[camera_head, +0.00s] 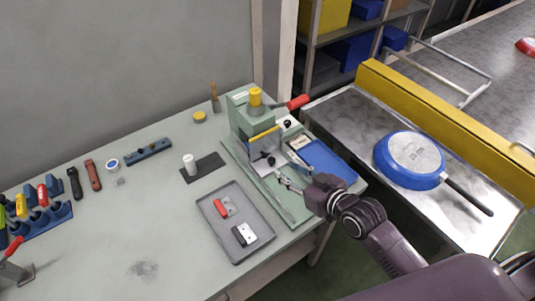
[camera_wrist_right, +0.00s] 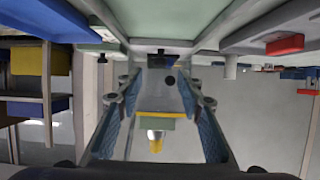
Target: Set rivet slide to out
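The green press (camera_head: 243,122) stands at the table's right end, with a yellow top cap and a red-handled lever. A grey metal block with a small black knob (camera_head: 271,161) sits low on its front. This appears to be the rivet slide; its in or out position is hard to tell. My right gripper (camera_head: 285,172) is close in front of it, with fingers apart and empty. In the right wrist view the picture is inverted, and a dark knob (camera_wrist_right: 169,80) shows between the open fingers, with no contact visible. My left gripper is not in view.
A grey tray (camera_head: 215,240) with a red piece and a black-and-white piece lies left of my arm. A blue bin (camera_head: 328,160) lies right of the press. A blue pan (camera_head: 409,160) rests on the metal conveyor table, beside a yellow rail (camera_head: 440,115).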

